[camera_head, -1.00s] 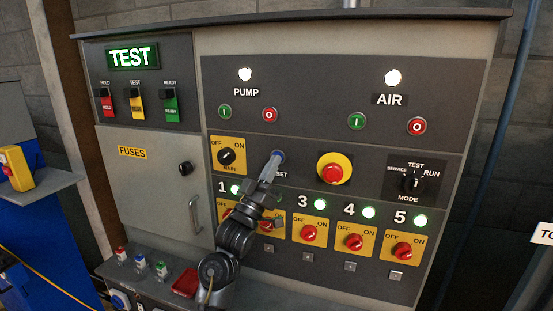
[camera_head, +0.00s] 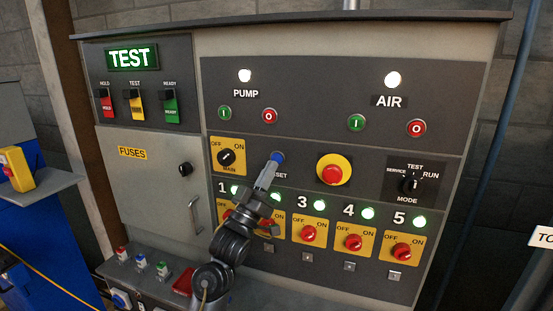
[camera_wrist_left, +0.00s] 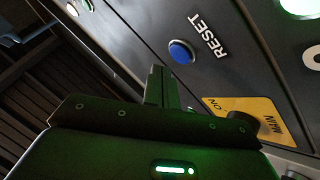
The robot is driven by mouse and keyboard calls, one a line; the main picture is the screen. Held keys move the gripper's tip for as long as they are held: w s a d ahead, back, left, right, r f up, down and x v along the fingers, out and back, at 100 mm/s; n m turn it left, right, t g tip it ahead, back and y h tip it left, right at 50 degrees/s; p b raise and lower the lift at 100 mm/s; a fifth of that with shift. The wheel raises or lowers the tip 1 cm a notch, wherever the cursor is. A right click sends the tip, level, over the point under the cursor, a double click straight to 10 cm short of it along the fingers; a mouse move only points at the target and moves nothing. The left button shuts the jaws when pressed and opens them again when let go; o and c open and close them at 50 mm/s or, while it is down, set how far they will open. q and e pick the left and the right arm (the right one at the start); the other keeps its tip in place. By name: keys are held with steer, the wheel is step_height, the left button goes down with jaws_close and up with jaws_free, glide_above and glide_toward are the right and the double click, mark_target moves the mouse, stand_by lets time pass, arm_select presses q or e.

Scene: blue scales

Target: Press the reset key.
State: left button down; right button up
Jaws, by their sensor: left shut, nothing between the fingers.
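The reset key is a round blue button (camera_head: 278,157) on the dark middle strip of the panel, between the MAIN switch and the red mushroom button. In the left wrist view the blue button (camera_wrist_left: 181,51) is clear beside its RESET label. My left gripper (camera_head: 270,167) is shut and empty. Its tips are just below the button in the head view and partly cover the label. In the left wrist view the shut fingers (camera_wrist_left: 158,75) are a little apart from the button. My right gripper is not in view.
The MAIN switch (camera_head: 226,157) is left of the button and the red mushroom button (camera_head: 333,173) is right. A row of numbered red rotary switches lies below, with switch 3 (camera_head: 308,233) clear and the leftmost ones partly behind my arm. The display (camera_head: 131,57) reads TEST.

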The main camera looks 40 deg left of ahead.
arm_select(q)
steer(key=shift+s+d+p, duration=0.15)
steer(key=shift+s+d, duration=0.05)
steer(key=shift+s, duration=0.45)
steer(key=shift+s+d+p, duration=0.15)
steer(key=shift+s+d, duration=0.1)
steer(key=shift+s, duration=0.35)
steer(key=shift+s+d+p, duration=0.15)
steer(key=shift+s+d, duration=0.05)
steer(key=shift+s, duration=0.45)
